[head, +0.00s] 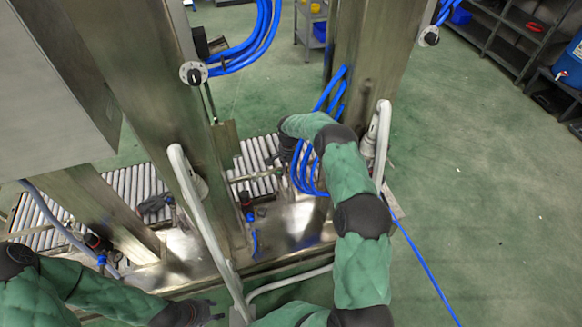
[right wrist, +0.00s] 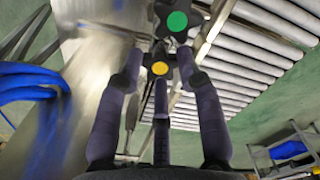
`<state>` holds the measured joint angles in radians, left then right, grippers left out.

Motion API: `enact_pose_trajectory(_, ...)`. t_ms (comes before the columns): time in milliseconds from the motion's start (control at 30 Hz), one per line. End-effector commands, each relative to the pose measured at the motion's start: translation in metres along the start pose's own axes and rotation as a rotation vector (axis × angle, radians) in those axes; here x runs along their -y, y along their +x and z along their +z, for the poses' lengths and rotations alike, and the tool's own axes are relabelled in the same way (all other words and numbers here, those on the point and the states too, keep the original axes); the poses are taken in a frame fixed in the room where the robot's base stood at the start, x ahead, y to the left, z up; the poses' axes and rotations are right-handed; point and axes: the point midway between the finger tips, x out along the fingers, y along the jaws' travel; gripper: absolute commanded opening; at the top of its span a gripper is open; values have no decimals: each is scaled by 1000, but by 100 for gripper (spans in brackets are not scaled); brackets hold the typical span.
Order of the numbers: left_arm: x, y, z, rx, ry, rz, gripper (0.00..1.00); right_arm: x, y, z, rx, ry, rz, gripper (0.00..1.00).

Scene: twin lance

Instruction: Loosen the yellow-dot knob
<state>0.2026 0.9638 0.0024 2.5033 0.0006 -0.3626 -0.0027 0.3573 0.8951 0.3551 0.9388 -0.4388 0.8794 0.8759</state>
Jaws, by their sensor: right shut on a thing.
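The yellow-dot knob (right wrist: 160,69) is black with a yellow disc on its end, in the upper middle of the right wrist view. The dark fingers of my right gripper (right wrist: 159,75) reach around it from both sides, with another finger below, and are shut on it. A black knob with a green dot (right wrist: 177,21) sits just above it, apart from the fingers. In the head view my right arm reaches over the rollers, and the yellow dot is hidden there. My left gripper (head: 207,313) is low in the head view, away from the knobs; its finger opening is unclear.
Steel posts (head: 378,60) and blue hoses (head: 308,165) stand close to my right arm. Pale bent handrails (head: 205,225) rise in front. A roller conveyor (head: 120,185) runs behind. Open green floor (head: 480,190) lies to the right.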

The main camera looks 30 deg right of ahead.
Motion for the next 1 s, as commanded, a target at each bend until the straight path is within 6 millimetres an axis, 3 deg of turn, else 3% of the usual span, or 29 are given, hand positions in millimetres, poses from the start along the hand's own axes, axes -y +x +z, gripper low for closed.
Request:
enact_pose_trajectory(33, 0, 0, 0, 0, 0, 0, 40, -2, -7, -12, -24, -27, -8, 4)
enact_pose_trajectory(400, 0, -1, 0, 0, 0, 0, 40, 0, -7, -13, -28, -221, -8, 4)
enact_pose_trajectory(1000, 0, -1, 0, 0, 0, 0, 40, 0, -8, -13, -29, -267, -8, 4)
